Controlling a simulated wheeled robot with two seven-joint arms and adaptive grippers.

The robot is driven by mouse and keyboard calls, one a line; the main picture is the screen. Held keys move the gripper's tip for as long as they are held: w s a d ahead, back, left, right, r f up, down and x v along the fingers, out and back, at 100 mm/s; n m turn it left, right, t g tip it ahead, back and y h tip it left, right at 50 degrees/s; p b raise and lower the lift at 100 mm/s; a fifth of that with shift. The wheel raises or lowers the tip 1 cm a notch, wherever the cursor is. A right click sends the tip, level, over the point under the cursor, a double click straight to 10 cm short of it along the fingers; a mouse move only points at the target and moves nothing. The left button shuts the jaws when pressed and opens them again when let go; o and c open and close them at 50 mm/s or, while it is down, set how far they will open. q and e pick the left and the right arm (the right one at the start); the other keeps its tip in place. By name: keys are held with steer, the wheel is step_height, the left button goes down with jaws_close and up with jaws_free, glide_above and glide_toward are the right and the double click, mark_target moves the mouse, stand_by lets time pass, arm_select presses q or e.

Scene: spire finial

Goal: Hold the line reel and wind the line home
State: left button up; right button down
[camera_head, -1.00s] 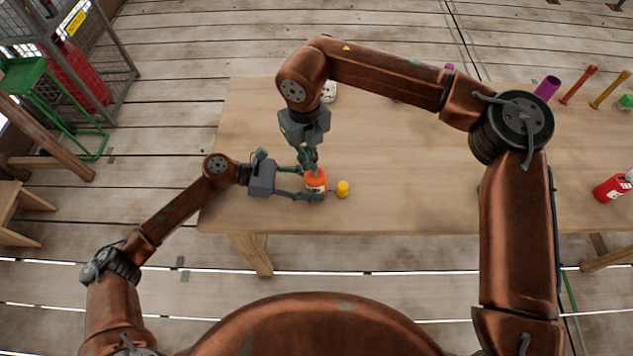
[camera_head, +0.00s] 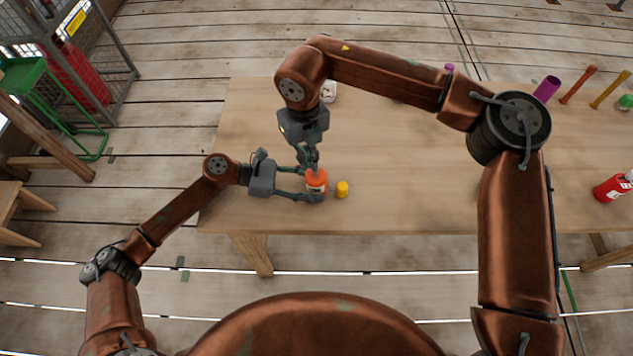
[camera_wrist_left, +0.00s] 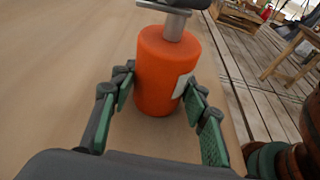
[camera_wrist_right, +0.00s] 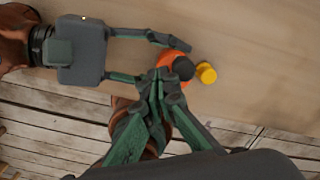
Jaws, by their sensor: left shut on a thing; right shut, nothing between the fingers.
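The line reel (camera_head: 317,181) is an orange cylinder with a pale label, upright near the table's front edge. In the left wrist view the reel (camera_wrist_left: 163,72) has a grey stem on top with a dark part above it, cut off by the frame. My left gripper (camera_head: 312,196) is shut on the reel's sides. My right gripper (camera_head: 314,166) points down just above the reel's top, its fingers together with nothing between them. In the right wrist view its fingertips (camera_wrist_right: 166,76) are beside a dark round knob (camera_wrist_right: 183,68) over the reel; I cannot tell whether they touch.
A small yellow cylinder (camera_head: 342,189) stands close to the reel's right. The wooden table (camera_head: 420,190) is mostly clear in the middle. A purple tube (camera_head: 547,88), a red can (camera_head: 612,187) and other items are at the right. A white item (camera_head: 328,92) lies behind my right gripper.

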step_height(320, 180, up, 7)
stand_by(0.8)
steer(key=shift+s, duration=0.1)
stand_by(0.4)
arm_select(q)
steer(key=o, duration=0.9)
steer(key=shift+o, duration=0.2)
